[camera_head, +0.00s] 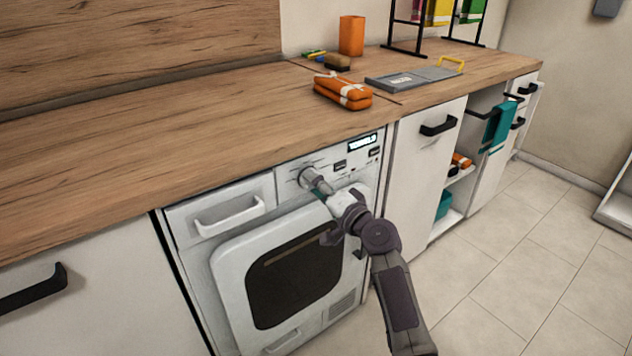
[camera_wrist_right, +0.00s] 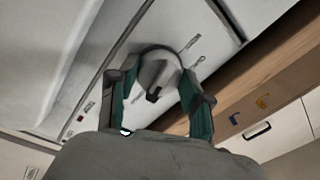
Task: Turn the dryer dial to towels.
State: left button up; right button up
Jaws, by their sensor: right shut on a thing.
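The white dryer (camera_head: 225,272) stands under the oak worktop, with its door closed. Its round dial (camera_head: 305,175) is on the upper panel, right of the drawer handle. My right gripper (camera_head: 315,182) reaches the panel from the lower right and is shut on the dial, hiding part of it. In the right wrist view the dial (camera_wrist_right: 157,72) sits between the two green-lined fingers (camera_wrist_right: 160,92), with a dark mark on its face. A small lit display (camera_head: 363,142) right of the dial shows text that looks like "TOWELS", though it is blurred. My left gripper is not in view.
A white cabinet door (camera_head: 420,180) is right of the dryer, then open shelves. The tiled floor (camera_head: 530,255) is clear.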

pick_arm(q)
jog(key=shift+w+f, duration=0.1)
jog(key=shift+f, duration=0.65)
pick_arm(e)
jog(key=shift+f+m, duration=0.1)
jog(key=shift+m, duration=0.4)
jog(key=o, duration=1.2)
jog(key=v, duration=1.2)
